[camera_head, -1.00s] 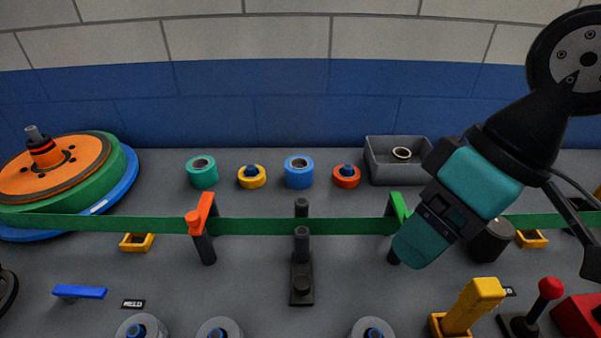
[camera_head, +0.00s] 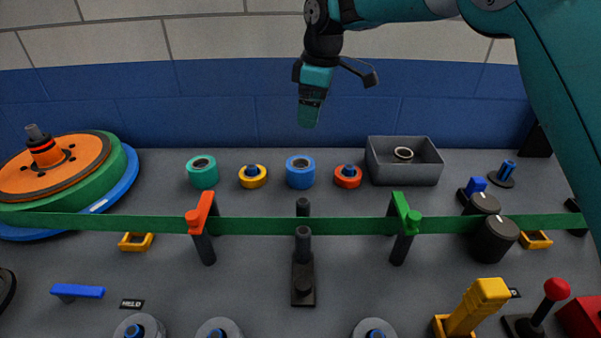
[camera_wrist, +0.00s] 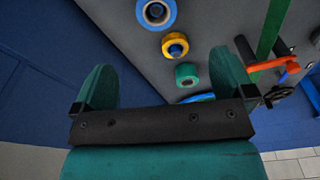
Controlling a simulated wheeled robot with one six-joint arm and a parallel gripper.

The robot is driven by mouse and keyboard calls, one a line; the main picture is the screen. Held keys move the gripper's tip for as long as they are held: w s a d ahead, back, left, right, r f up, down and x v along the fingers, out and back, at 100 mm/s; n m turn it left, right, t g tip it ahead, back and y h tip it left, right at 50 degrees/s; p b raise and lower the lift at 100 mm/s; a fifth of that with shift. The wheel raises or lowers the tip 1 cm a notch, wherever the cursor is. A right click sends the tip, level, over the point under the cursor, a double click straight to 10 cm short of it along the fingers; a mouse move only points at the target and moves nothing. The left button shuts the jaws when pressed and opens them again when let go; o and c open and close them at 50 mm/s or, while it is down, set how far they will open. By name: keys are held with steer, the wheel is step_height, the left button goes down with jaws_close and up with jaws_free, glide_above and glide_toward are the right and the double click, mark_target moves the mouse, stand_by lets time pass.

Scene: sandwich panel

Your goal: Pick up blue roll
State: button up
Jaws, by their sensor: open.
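The blue roll (camera_head: 300,174) stands in the back row on the grey panel, between a yellow roll and a red roll. It also shows in the wrist view (camera_wrist: 157,12) at the top, ahead of and above the space between the fingers. My gripper (camera_head: 308,118) hangs above and behind the blue roll, in front of the blue wall, fingers pointing down. In the wrist view its two teal fingers (camera_wrist: 160,85) are spread apart with nothing between them.
A teal roll (camera_head: 202,173), yellow roll (camera_head: 252,177) and red roll (camera_head: 348,177) share the row. A grey bin (camera_head: 405,172) holding a ring stands to the right. A green band (camera_head: 270,226) crosses in front, past an orange post (camera_head: 202,225) and a green post (camera_head: 402,225).

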mark_target(300, 166)
steer(key=f, duration=0.4)
steer(key=a+f, duration=0.1)
steer(key=f, duration=0.3)
steer(key=w+f+p, duration=0.1)
steer(key=f, duration=0.3)
steer(key=shift+a+f, duration=0.2)
steer(key=shift+a, duration=0.2)
steer(key=shift+w+a+f+p, duration=0.15)
steer(key=shift+f+p, duration=0.15)
steer(key=shift+f, duration=0.6)
steer(key=shift+a+f+p, duration=0.15)
steer(key=shift+f+p, duration=0.1)
steer(key=shift+f, duration=0.65)
steer(key=shift+w+a+f+p, duration=0.15)
steer(key=shift+f+p, duration=0.15)
steer(key=shift+f, duration=0.6)
steer(key=shift+s, duration=0.1)
steer(key=c, duration=1)
steer(key=shift+o, duration=0.2)
steer(key=shift+r, duration=0.15)
step_height(300, 166, up, 20)
steer(key=b, duration=0.1)
